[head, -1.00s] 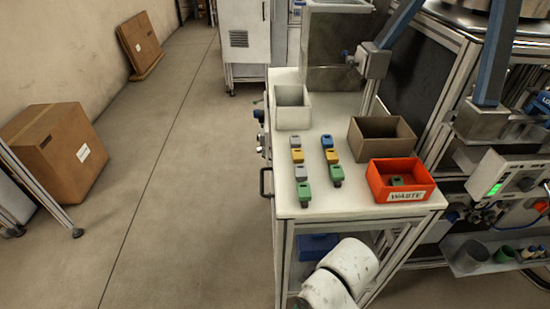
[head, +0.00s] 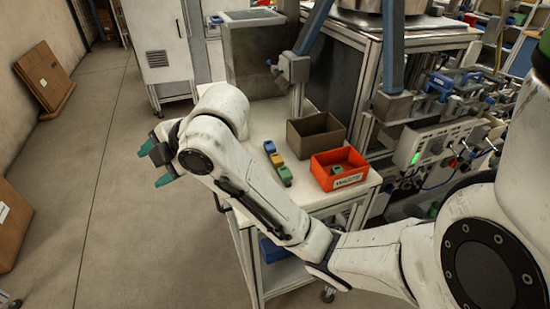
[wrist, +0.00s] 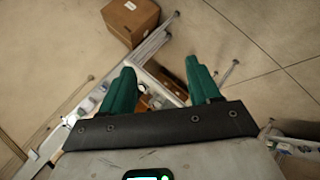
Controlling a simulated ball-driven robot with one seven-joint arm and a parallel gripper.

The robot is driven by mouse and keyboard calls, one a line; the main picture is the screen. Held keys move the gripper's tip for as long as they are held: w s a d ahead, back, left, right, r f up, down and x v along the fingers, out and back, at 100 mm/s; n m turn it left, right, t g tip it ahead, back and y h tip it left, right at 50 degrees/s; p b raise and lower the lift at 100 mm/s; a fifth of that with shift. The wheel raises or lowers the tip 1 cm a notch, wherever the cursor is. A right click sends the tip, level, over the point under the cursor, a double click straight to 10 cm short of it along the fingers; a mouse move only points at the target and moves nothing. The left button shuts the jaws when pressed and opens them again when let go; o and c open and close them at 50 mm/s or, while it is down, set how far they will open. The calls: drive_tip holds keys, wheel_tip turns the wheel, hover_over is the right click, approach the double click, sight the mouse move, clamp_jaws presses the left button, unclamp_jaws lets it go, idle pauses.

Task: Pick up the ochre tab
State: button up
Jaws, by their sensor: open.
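An ochre tab (head: 276,159) lies on the white cart top (head: 312,196) in the head view, in a row between a blue tab (head: 269,146) and a green tab (head: 285,175). The other row of tabs, which had a second ochre one, is hidden behind my arm. My gripper (head: 153,164) is open and empty, out over the floor left of the cart and well away from the tabs. Its teal fingers stand apart in the wrist view (wrist: 161,84), where I cannot make out any tab.
An orange waste bin (head: 345,181) with a green piece inside stands right of the tabs. A brown open bin (head: 322,146) stands behind it. Blue-grey posts (head: 390,60) and a machine frame rise behind and right of the cart. Floor to the left is mostly clear.

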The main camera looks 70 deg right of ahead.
drive_tip(key=s+d+r+n+h, duration=0.1)
drive_tip(key=d+r+n, duration=0.3)
drive_tip(key=d, duration=0.2)
drive_tip(key=n+g+h+p, duration=0.2)
drive_tip(key=n+g+h, duration=0.1)
drive_tip(key=n+g, duration=0.4)
approach(277, 158)
drive_tip(key=shift+d+f+p, duration=0.15)
drive_tip(key=shift+f+p, duration=0.15)
drive_tip(key=shift+f, duration=0.65)
drive_tip(key=shift+n, duration=0.3)
drive_tip(key=shift+w+p+x, duration=0.1)
drive_tip(key=shift+p+x, duration=0.25)
drive_tip(key=shift+x, duration=1.2)
drive_tip(key=shift+w+p+x, duration=0.15)
drive_tip(key=shift+p+x, duration=0.15)
drive_tip(key=shift+x, duration=1.3)
drive_tip(key=shift+r, duration=0.15)
drive_tip(key=c, duration=1.1)
drive_tip(key=shift+h, duration=0.3)
